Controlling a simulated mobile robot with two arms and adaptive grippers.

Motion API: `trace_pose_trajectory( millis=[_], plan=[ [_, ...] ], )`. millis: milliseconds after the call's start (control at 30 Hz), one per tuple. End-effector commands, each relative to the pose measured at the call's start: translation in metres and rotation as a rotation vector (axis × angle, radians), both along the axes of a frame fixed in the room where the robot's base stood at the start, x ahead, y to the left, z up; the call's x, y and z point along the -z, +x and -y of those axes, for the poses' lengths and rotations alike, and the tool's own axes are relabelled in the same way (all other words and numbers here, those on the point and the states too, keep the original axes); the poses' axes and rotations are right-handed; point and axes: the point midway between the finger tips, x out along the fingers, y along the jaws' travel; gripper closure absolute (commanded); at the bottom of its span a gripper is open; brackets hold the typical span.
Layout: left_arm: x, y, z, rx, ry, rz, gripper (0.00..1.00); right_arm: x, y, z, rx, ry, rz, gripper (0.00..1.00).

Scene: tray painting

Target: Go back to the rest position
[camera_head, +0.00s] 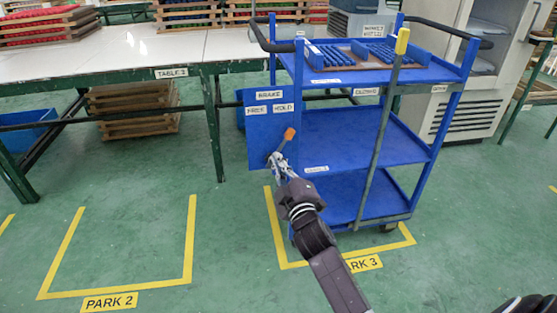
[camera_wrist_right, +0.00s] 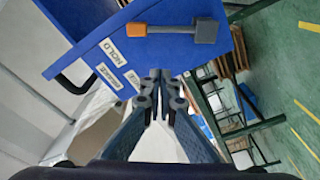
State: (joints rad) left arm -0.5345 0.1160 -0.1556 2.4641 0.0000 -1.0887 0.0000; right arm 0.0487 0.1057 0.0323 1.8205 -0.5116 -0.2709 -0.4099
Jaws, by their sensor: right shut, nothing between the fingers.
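My right gripper (camera_head: 279,164) is in front of the left side panel of the blue cart (camera_head: 350,125). In the right wrist view its fingers (camera_wrist_right: 160,85) are together, with nothing between them. A brake lever with an orange tip (camera_head: 289,134) sticks out close to the gripper in the head view. The right wrist view shows the orange-tipped lever (camera_wrist_right: 170,29) on the blue panel beyond the fingertips, apart from them. My left gripper is in neither view.
The cart stands on the marked PARK 3 area, with blue trays on its top shelf. A yellow-topped lever (camera_head: 402,42) rises at its front. The PARK 2 floor area (camera_head: 120,250) is empty.

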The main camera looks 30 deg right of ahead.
Motion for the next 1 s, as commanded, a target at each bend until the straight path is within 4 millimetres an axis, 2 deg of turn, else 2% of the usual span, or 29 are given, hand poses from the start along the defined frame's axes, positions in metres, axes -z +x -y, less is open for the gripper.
trace_pose_trajectory(
  millis=[500, 600, 667, 733, 900, 1000],
  plan=[
    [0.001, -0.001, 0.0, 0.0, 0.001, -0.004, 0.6, 0.0, -0.001, 0.0, 0.001, 0.001, 0.0, 1.0],
    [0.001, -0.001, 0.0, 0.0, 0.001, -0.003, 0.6, 0.007, -0.008, -0.002, 0.001, 0.033, -0.021, 1.0],
    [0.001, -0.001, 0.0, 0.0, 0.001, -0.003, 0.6, 0.019, -0.02, -0.007, 0.001, 0.088, -0.055, 1.0],
    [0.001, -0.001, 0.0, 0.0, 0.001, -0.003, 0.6, 0.04, -0.042, -0.016, 0.001, 0.194, -0.122, 1.0],
    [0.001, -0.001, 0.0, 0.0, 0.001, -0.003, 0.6, 0.095, -0.117, -0.054, 0.006, 0.503, -0.341, 1.0],
    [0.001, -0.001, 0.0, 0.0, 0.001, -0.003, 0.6, 0.113, -0.152, -0.074, 0.011, 0.627, -0.442, 1.0]
  ],
)
